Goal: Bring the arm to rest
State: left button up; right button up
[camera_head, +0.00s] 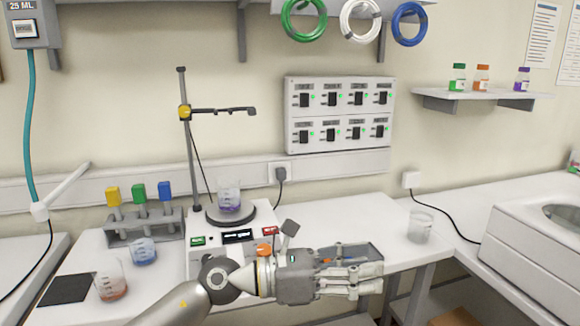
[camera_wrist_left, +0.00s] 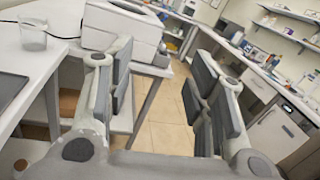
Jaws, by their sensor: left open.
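My left arm comes in from the bottom left of the head view. Its gripper (camera_head: 365,276) points right, in front of the white table's right part. In the left wrist view the two fingers of my left gripper (camera_wrist_left: 160,95) stand wide apart with nothing between them. Past the fingers that view shows floor tiles and counters. My right gripper is in neither view.
A hotplate stirrer (camera_head: 215,262) bears a beaker (camera_head: 229,196) with purple liquid. Left of it are a beaker with blue liquid (camera_head: 144,252), a beaker with orange-red liquid (camera_head: 110,281) and a rack (camera_head: 143,228). An empty beaker (camera_head: 420,227) stands at the table's right end.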

pick_arm(q)
jog(key=w+a+r+n+t+y, duration=0.1)
jog(key=w+a+n+t+y, duration=0.1)
jog(key=a+n+t, duration=0.65)
jog(key=w+a+n+t+y, duration=0.25)
jog(key=n+t, duration=0.65)
jog(key=n, duration=0.7)
jog(key=s+a+f+n+g+y, duration=0.2)
jog(key=a+f+n+g+y, duration=0.1)
jog(key=a+f+n+y, duration=1.2)
jog(key=s+a+f+n+g+h, duration=0.1)
jog(key=s+a+f+n+g, duration=0.2)
jog(key=s+f, duration=0.55)
jog(key=s+a+f+n+g, duration=0.1)
jog(key=s+f+n+g, duration=0.2)
jog(key=s+f+g, duration=0.5)
jog(key=s+a+f+n+g+h, duration=0.15)
jog(key=s+f+n, duration=0.35)
jog(key=s, duration=0.5)
notch_tip(320, 180, down, 26)
jog(key=s+m+g+y, duration=0.1)
jog(key=s+m+g, duration=0.1)
jog(key=s+a+f+g, duration=0.1)
jog(key=s+a+f, duration=0.2)
jog(key=s+f, duration=1.2)
jog(key=shift+s+f+p, duration=0.35)
jog(key=shift+s, duration=0.35)
